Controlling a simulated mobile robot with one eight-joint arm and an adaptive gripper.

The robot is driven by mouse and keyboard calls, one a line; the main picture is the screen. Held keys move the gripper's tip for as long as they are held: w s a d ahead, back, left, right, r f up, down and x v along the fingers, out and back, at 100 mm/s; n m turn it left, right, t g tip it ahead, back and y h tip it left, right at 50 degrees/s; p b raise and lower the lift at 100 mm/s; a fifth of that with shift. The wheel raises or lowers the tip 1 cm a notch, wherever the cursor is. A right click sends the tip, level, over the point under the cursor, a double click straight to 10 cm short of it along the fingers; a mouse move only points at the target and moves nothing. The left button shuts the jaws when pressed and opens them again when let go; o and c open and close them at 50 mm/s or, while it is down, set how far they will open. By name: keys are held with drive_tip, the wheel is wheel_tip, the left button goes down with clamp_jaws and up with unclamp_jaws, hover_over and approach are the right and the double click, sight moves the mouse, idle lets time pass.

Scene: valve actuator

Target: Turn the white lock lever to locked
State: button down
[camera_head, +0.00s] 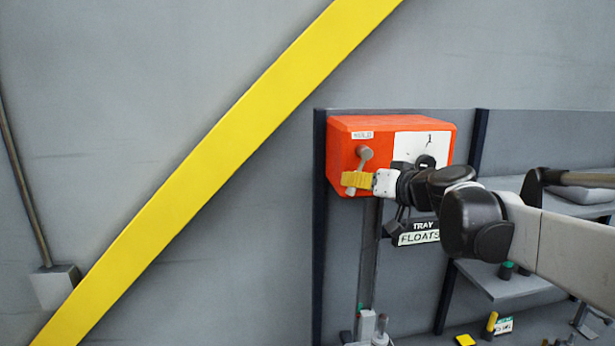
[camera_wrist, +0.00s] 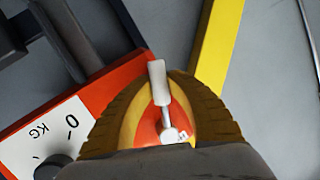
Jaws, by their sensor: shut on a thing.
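The white lock lever (camera_head: 362,161) is on the left of the orange box's front face. It hangs down from its round pivot, tilted slightly left at the bottom. In the wrist view the lever (camera_wrist: 159,86) runs between the two yellow fingers. My gripper (camera_head: 355,181) is shut on the lower part of the lever, reaching in from the right. It also shows in the wrist view (camera_wrist: 163,78), with its yellow pads on both sides of the lever. The fingers hide part of the lever in the head view.
The orange box (camera_head: 343,145) has a small label (camera_head: 363,134) above the lever and a white dial face (camera_head: 428,149) on its right. A tray sign (camera_head: 418,238) hangs below my wrist. A yellow diagonal beam (camera_head: 225,130) crosses the grey wall. A shelf (camera_head: 505,287) stands lower right.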

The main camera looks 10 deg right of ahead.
drive_tip(key=shift+d+f+n+g+h, duration=0.15)
drive_tip(key=shift+d+n+h, duration=0.15)
drive_tip(key=shift+d+n, duration=0.25)
drive_tip(key=shift+d+f+n+g+h, duration=0.15)
drive_tip(key=shift+d+n+h, duration=0.15)
drive_tip(key=shift+d+n, duration=0.25)
drive_tip(key=shift+r, duration=0.1)
drive_tip(key=c, duration=1.6)
unclamp_jaws()
drive_tip(key=v, duration=1.2)
drive_tip(key=shift+a, duration=0.1)
